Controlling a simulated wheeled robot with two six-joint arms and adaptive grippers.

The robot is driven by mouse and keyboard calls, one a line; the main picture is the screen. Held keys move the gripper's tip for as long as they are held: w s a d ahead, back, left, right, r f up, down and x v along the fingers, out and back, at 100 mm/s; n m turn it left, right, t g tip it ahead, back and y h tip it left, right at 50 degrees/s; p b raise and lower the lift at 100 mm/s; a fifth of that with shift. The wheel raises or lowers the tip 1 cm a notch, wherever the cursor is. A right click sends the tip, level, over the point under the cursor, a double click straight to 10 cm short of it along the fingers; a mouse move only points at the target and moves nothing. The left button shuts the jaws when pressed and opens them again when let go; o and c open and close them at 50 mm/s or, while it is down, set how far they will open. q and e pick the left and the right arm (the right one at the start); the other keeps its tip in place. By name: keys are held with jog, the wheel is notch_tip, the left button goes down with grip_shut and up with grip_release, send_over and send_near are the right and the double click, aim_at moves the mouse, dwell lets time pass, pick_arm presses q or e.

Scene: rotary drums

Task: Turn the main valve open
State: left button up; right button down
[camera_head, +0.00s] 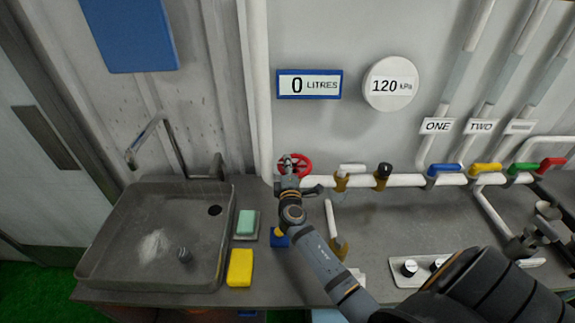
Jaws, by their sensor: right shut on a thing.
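The main valve appears to be the red round handwheel (305,165) on the white pipe by the wall, left of the middle of the view. My right gripper (288,163) reaches up to it from the lower right and is shut on the wheel at its left part. The gripper hides the wheel's left and lower side. My left gripper is not in view.
A display (309,84) above reads 0 litres, and a round gauge (390,84) reads 120 kPa. Blue (444,169), yellow (485,168) and green (521,168) handles line the pipe to the right. A sink (150,185) is at the left, beside a yellow sponge (240,267).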

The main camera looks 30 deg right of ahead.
dwell(0.9)
jog(key=c, duration=1.3)
grip_release()
jog(key=shift+s, duration=0.1)
jog(key=v, duration=1.1)
jog(key=shift+s+a, duration=0.15)
jog(key=shift+s, duration=0.2)
